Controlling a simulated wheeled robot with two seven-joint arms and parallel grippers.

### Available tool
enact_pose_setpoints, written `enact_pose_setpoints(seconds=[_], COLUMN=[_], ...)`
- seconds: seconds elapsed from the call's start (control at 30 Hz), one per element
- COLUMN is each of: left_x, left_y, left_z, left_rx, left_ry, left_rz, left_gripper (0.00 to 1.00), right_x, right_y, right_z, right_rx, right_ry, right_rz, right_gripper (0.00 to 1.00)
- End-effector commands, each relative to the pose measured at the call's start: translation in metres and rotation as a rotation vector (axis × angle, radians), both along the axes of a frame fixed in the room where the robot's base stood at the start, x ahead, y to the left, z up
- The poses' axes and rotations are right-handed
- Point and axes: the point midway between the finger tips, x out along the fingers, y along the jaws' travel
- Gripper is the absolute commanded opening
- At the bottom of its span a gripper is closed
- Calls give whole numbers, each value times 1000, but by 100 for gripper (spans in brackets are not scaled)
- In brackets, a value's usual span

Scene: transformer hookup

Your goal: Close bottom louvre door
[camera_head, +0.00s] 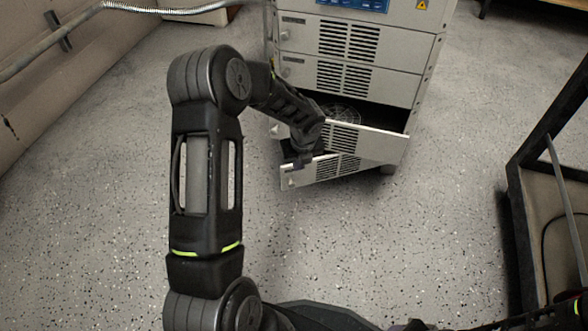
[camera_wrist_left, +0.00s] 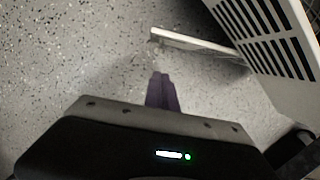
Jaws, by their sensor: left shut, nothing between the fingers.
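The bottom louvre door (camera_head: 325,169) is a light panel with dark slots, low on the grey cabinet. It stands open, swung out at an angle from the cabinet front. The louvre door above it (camera_head: 372,145) is also swung out. My left gripper (camera_head: 301,161) is shut and empty, at the free-end side of these doors. In the left wrist view the shut fingers (camera_wrist_left: 162,92) point towards the edge of a pale panel (camera_wrist_left: 195,43), with floor visible between. A larger slotted panel (camera_wrist_left: 268,38) is at the upper right. Contact with a door cannot be told.
The cabinet's upper louvre doors (camera_head: 345,37) look shut. A dark opening with a round fan grille (camera_head: 340,114) shows behind the open doors. A dark metal frame (camera_head: 520,210) stands at the right. A wall with a conduit (camera_head: 50,50) runs along the left. The speckled floor in front is clear.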

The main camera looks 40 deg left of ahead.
Motion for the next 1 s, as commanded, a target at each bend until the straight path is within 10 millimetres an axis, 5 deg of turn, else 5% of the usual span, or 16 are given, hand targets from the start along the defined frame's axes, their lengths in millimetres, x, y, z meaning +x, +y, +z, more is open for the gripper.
enact_pose_setpoints(seconds=[0.27, 0.73, 1.0], left_x=[2, 14, 36], left_y=[3, 19, 47], left_z=[-16, -104, -100], left_rx=[0, -1, 0], left_ry=[1, 2, 1], left_rz=[0, -2, 1], left_gripper=[0, 0, 0], right_x=[1, 8, 11], right_y=[0, -2, -2], right_z=[-10, -51, -62], right_rx=[0, 4, 8], right_ry=[-2, -11, -10], right_rz=[-2, -8, -9], right_gripper=[36, 36, 36])
